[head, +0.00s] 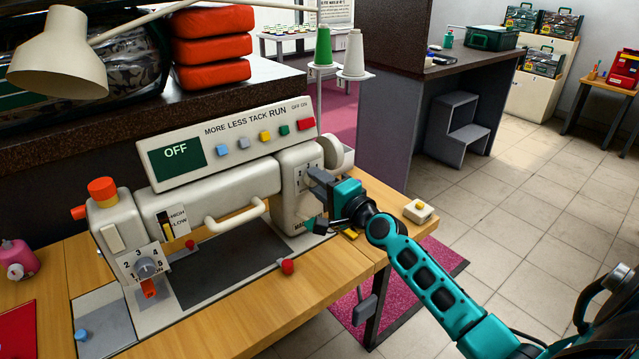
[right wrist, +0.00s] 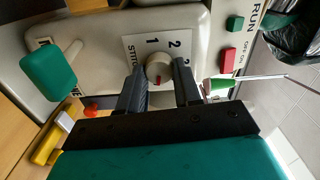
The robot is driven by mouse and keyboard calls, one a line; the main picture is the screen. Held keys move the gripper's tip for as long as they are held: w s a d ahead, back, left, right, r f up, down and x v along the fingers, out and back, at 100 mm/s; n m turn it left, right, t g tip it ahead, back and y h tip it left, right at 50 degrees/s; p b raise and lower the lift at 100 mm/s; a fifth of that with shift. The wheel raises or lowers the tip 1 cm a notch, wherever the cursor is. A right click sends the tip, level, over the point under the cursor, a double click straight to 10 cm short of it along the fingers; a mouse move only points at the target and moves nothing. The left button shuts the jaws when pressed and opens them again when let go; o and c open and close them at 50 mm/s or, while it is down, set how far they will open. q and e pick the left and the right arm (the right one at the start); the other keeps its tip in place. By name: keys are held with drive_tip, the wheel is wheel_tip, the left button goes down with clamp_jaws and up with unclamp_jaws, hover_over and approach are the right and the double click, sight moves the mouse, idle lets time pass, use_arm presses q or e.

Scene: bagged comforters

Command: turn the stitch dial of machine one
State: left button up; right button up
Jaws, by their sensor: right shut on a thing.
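The sewing machine (head: 240,195), cream-coloured, stands on a wooden table, its panel reading "OFF". In the right wrist view the stitch dial (right wrist: 158,69) is a round pale knob with a red mark, on a white plate (right wrist: 150,45) printed "STITCH" with numbers. My right gripper (right wrist: 160,72) has one finger on either side of the dial and is shut on it. In the head view my right gripper (head: 313,181) is against the machine's right-hand column and hides the dial; only part of the number plate (head: 302,178) shows. My left gripper is not in view.
Another dial (head: 146,268) with numbers is on the machine's left end. A red knob (head: 287,267) is at its front edge. A white box with a yellow button (head: 418,211) sits on the table's right corner. A lamp (head: 60,70) hangs at upper left. The tiled floor at right is clear.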

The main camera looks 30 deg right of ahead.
idle(0.3)
drive_tip(key=o, duration=1)
drive_tip(key=shift+o, duration=0.2)
drive_tip(key=shift+s, duration=0.1)
drive_tip(key=s+d+b, duration=0.1)
drive_tip(key=s, duration=1.1)
drive_tip(key=shift+s, duration=0.35)
drive_tip(key=s+a+f+n+g, duration=0.3)
drive_tip(key=s+a+f+n, duration=0.3)
drive_tip(key=a+f+n, duration=0.3)
drive_tip(key=s+a+f+n+g, duration=0.4)
drive_tip(key=s+a+f+n, duration=0.3)
drive_tip(key=f, duration=0.5)
drive_tip(key=a+n, duration=0.2)
drive_tip(key=shift+a+f+n, duration=0.3)
drive_tip(key=shift+f, duration=0.05)
